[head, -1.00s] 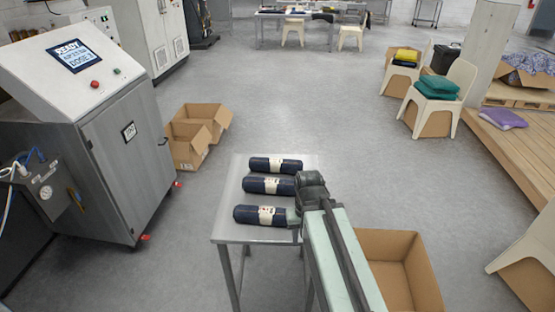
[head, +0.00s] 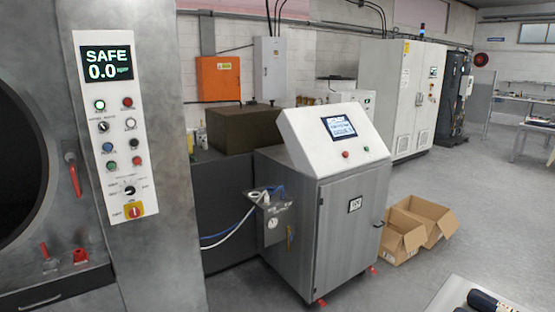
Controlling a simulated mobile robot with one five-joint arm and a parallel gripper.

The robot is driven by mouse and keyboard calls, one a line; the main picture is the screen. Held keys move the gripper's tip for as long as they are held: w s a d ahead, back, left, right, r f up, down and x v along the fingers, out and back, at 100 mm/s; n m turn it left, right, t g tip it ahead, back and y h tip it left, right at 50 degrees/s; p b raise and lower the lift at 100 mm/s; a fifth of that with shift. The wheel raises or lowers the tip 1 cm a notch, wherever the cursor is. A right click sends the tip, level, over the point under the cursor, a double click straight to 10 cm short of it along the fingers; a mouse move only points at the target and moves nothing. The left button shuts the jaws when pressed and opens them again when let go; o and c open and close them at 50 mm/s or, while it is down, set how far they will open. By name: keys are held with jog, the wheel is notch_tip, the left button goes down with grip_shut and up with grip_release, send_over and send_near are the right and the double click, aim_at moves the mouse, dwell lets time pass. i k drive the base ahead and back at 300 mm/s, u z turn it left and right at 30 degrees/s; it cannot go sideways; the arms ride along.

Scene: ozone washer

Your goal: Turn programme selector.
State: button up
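The white control panel (head: 119,140) stands upright on a grey metal column at the left of the head view. Its display (head: 106,63) reads SAFE 0.0. Low on the panel is a black rotary knob (head: 129,190) with small labels around it, which looks like the programme selector; the labels are too small to read. A smaller black switch (head: 103,127) sits higher up among several coloured push buttons. A yellow and red switch (head: 134,211) is just below the rotary knob. My gripper is not in view.
A round dark opening (head: 18,165) with a red handle (head: 73,178) lies left of the panel. A grey cabinet (head: 335,235) with a screen and hoses stands to the right. Open cardboard boxes (head: 415,230) lie beyond it. A table corner (head: 455,292) with dark rolls shows at bottom right.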

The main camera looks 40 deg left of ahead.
aim_at(130, 190)
jog(key=u, duration=3.1)
jog(key=i, duration=1.4)
jog(key=u, duration=0.65)
jog(key=i, duration=0.55)
